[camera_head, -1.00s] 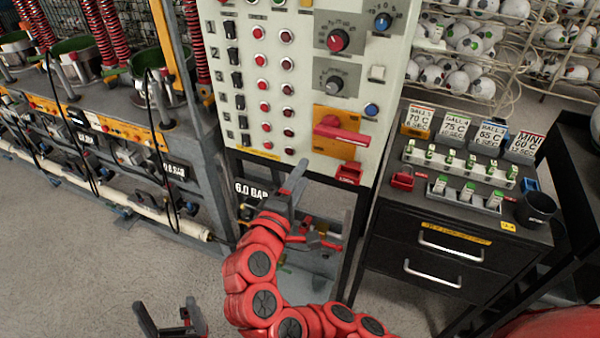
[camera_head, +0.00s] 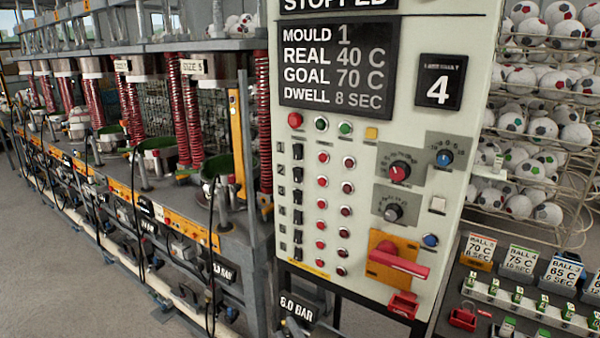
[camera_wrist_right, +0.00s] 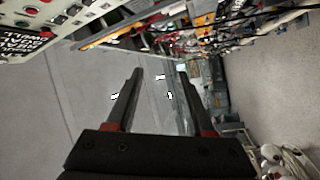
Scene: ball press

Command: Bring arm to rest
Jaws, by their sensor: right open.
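My right gripper (camera_wrist_right: 159,72) shows in the right wrist view. Its two dark fingers stand apart with nothing between them, over grey floor. In the head view I cannot make out either gripper clearly. The control panel (camera_head: 462,205) stands upright in the middle of the head view. Its screen (camera_head: 338,62) reads STOPPED, mould 1, real 40 C, goal 70 C, dwell 8 sec. A red lever (camera_head: 400,262) sits on a yellow plate at the panel's lower right. Part of the panel also shows at the top left of the wrist view (camera_wrist_right: 60,18).
A row of presses with red springs (camera_head: 190,120) runs along the left. Racks of balls (camera_head: 540,130) stand behind the panel at the right. A desk with ball cards (camera_head: 480,250) is at the lower right. Open floor (camera_wrist_right: 270,90) shows in the wrist view.

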